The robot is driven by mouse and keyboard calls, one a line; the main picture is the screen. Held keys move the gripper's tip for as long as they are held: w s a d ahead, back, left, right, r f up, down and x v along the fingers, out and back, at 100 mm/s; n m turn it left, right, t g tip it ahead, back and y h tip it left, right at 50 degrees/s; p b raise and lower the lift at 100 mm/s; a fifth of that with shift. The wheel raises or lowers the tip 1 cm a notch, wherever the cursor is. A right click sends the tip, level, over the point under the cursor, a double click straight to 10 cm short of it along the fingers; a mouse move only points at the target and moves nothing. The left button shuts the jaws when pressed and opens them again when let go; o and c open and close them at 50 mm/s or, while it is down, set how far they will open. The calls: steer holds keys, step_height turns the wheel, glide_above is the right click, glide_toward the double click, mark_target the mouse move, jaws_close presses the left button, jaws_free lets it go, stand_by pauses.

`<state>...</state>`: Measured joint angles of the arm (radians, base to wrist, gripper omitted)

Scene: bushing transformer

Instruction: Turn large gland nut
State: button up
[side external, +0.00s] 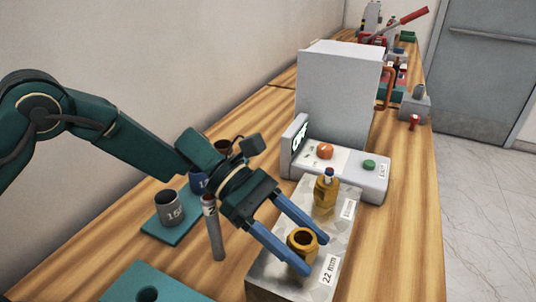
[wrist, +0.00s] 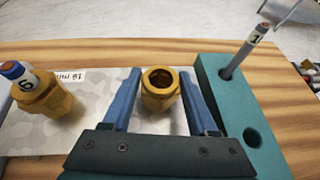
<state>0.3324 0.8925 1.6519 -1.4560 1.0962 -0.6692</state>
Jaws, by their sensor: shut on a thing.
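The large gland nut (side external: 301,240) is a brass, open-topped fitting by the "22 mm" label on a grey metal block (side external: 262,270). It also shows in the wrist view (wrist: 160,101), upright, with a dark empty bore. My gripper (side external: 313,254) has its two blue fingers on either side of the nut and is shut on it. In the wrist view the fingertips (wrist: 159,74) flank the nut.
A grey machine (side external: 338,90) with orange and green buttons stands behind the block. A teal rack (side external: 163,226) holds cups, and a numbered rod (side external: 215,235) stands close beside my gripper. Another teal holed block (wrist: 225,85) lies right of the nut in the wrist view.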

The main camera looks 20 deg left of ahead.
steer(key=shift+m+g, duration=1.1)
steer(key=shift+m+g+y, duration=0.3)
steer(key=shift+m+g, duration=0.1)
steer(key=shift+g, duration=0.1)
steer(key=shift+w+d+m+g, duration=0.1)
steer(key=shift+m+g, duration=0.3)
steer(key=shift+g, duration=0.1)
steer(key=shift+r+m+y, duration=0.1)
steer(key=shift+m+y, duration=0.2)
steer(key=shift+y, duration=0.2)
steer(key=o, duration=1.5)
steer(key=shift+o, duration=0.2)
